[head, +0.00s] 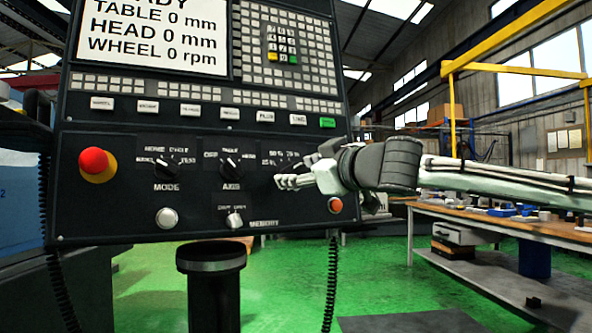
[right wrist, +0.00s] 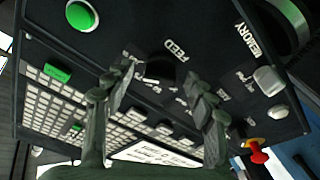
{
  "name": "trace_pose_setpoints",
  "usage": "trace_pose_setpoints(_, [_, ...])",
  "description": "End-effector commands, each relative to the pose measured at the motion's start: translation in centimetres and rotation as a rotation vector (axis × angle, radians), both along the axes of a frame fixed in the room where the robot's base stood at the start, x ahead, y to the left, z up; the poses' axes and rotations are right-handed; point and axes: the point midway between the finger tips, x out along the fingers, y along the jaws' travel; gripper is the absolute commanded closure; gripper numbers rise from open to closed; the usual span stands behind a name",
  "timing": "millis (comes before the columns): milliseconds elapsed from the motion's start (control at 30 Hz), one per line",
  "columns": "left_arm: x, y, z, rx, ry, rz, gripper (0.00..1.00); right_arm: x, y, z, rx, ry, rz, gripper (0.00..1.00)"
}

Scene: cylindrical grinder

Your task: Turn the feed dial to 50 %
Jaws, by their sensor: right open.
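The feed dial (right wrist: 156,72) is a dark knob beside the FEED lettering on the black control panel (head: 120,215). In the right wrist view it lies between the fingertips of my right gripper (right wrist: 158,80), which are apart with one on either side; whether they touch it I cannot tell. In the head view my right gripper (head: 290,172) reaches in from the right in front of the panel and hides most of the feed dial and part of its scale. The dial's pointer setting cannot be read. My left gripper is not in view.
The axis dial (head: 231,166) and mode dial (head: 168,163) sit left of the gripper. A memory switch (head: 234,220), a red button (head: 335,205) and a red emergency stop (head: 96,164) are also on the panel.

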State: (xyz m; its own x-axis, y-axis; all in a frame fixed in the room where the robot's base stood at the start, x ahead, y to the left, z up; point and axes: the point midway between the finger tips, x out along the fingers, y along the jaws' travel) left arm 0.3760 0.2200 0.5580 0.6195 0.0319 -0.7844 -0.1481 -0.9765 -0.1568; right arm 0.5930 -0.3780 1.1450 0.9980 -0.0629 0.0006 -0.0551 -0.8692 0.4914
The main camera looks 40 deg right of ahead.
Motion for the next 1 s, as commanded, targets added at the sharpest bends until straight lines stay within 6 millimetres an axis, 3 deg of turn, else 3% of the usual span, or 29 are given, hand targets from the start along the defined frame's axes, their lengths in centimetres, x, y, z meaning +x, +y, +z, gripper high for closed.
trace_pose_setpoints(200, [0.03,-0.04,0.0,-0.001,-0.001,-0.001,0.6,1.2,0.05,-0.04,-0.002,0.0,0.002,0.44])
trace_pose_setpoints(500, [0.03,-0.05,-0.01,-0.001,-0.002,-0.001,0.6,1.31,0.04,-0.01,-0.001,-0.001,0.003,0.44])
trace_pose_setpoints(900, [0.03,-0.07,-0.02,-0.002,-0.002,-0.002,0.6,1.3,0.03,-0.02,-0.001,0.0,0.002,0.93])
trace_pose_setpoints(1000, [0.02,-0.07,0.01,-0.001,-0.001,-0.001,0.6,1.31,0.04,-0.01,-0.001,0.0,0.002,0.94])
